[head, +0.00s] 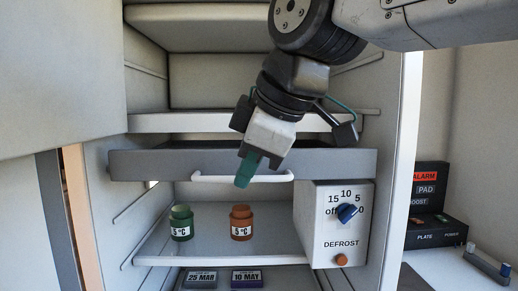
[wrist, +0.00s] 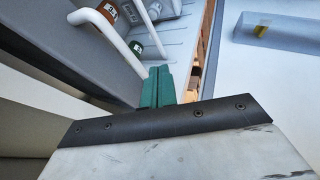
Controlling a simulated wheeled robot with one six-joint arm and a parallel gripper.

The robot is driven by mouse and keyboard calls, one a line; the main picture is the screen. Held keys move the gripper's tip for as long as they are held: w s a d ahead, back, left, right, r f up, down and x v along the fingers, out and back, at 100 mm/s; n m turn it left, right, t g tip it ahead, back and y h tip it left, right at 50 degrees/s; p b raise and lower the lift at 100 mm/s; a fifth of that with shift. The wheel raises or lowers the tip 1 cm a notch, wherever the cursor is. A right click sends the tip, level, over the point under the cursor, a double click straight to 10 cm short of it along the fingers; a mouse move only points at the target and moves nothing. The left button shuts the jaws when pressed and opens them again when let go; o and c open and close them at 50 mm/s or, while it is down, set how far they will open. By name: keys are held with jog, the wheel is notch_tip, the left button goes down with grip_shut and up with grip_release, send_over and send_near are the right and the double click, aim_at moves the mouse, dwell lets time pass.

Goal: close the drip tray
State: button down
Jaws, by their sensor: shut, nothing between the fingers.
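The drip tray (head: 335,163) is a grey drawer with a white bar handle (head: 215,179). It stands out in front of the shelves inside the open cabinet. My gripper (head: 246,171) points down at the middle of the tray front, its green fingers shut and empty, overlapping the handle in the head view. In the wrist view the shut fingers (wrist: 157,87) are close beside the white handle (wrist: 112,38), with the grey tray front (wrist: 62,45) to the left. I cannot tell whether the fingers touch the handle.
Below the tray, a green jar (head: 181,225) and an orange jar (head: 241,224) stand on a shelf (head: 210,250). A white defrost box (head: 332,225) with a blue knob (head: 347,213) is at the right. Date labels (head: 202,278) lie lower. A black alarm panel (head: 430,200) stands outside the cabinet.

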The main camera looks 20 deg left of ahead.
jog(key=shift+w+a+f, duration=0.1)
jog(key=shift+w+a, duration=0.1)
jog(key=shift+w, duration=0.3)
jog(key=shift+w+a+f, duration=0.1)
jog(key=shift+w+a, duration=0.05)
jog(key=shift+w, duration=0.3)
jog(key=w+a, duration=0.1)
jog(key=w, duration=0.1)
jog(key=w+a, duration=0.1)
jog(key=w, duration=0.2)
jog(key=w+a, duration=0.1)
jog(key=w, duration=0.2)
jog(key=shift+s+d, duration=0.1)
jog(key=shift+s, duration=0.05)
